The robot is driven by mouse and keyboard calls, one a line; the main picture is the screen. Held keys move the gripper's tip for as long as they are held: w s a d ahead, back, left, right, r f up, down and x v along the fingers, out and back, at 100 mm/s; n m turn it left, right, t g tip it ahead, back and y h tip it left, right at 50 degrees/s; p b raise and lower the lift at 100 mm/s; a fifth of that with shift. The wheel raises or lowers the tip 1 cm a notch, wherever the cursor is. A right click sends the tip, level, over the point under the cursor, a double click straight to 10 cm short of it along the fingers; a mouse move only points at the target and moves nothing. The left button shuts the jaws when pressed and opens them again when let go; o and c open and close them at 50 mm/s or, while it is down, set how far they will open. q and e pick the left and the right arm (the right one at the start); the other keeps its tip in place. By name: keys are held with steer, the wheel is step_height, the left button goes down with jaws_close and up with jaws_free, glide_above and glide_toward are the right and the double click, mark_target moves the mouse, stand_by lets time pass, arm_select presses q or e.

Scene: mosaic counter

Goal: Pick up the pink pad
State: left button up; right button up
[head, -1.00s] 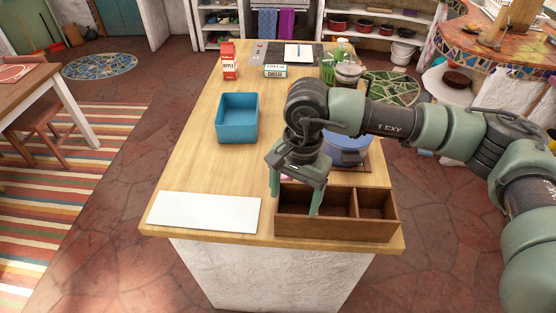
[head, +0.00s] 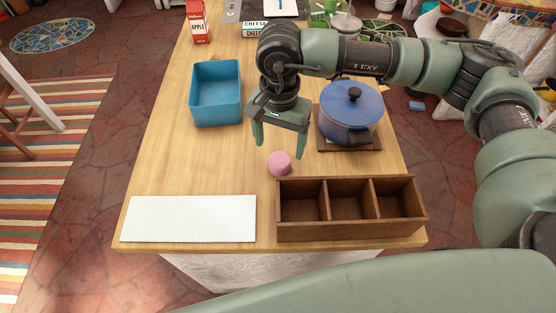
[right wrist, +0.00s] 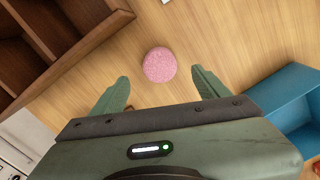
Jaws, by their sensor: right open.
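The pink pad (head: 279,163) is a small round pink disc lying on the wooden counter, just behind the left end of the brown divided box. My right gripper (head: 279,150) is open and empty above the counter, its fingers pointing down near the pad. In the right wrist view the pad (right wrist: 160,65) lies ahead of the gap between the two spread green fingertips (right wrist: 160,88), and nothing is between them. My left gripper is not in view; a large green arm part crosses the bottom of the head view.
The brown box (head: 350,232) with three empty compartments stands at the front right. A white board (head: 190,219) lies front left. A blue bin (head: 217,120) is behind left. A blue pot (head: 347,115) on a wooden board stands close on the right.

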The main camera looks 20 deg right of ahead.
mark_target(279, 159)
step_height(279, 159, down, 6)
steer(key=p, duration=0.3)
steer(key=shift+f, duration=0.6)
steer(key=c, duration=1.4)
